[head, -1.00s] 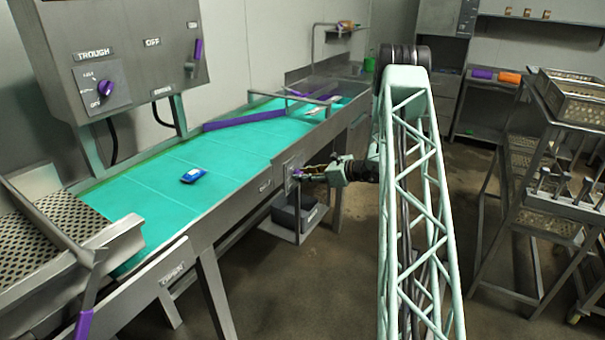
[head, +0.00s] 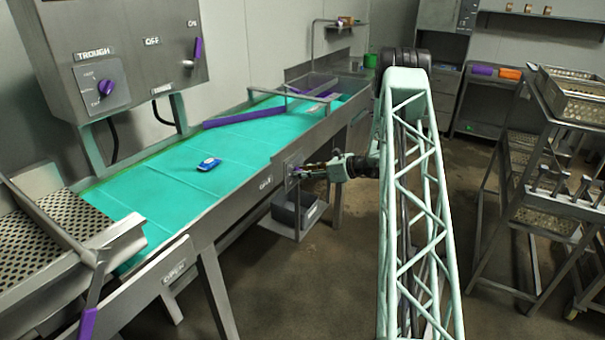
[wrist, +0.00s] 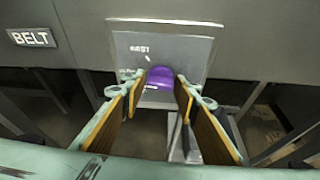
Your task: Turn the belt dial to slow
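The belt dial (wrist: 160,80) is a purple knob on a grey plate on the conveyor's side, right of the BELT label (wrist: 31,38). FAST is readable above it; the other markings are blurred or hidden by my fingers. My gripper (wrist: 160,84) faces the plate with its fingertips apart, one on each side of the knob. Whether the fingers touch the knob I cannot tell. In the head view my gripper (head: 302,170) is at the dial plate (head: 291,170), and the knob is mostly hidden there.
A blue pouch (head: 209,164) lies on the green belt (head: 160,180). A control box (head: 120,50) with a trough dial and a purple lever stands behind the belt. A rack cart (head: 560,150) stands right; the floor between is clear.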

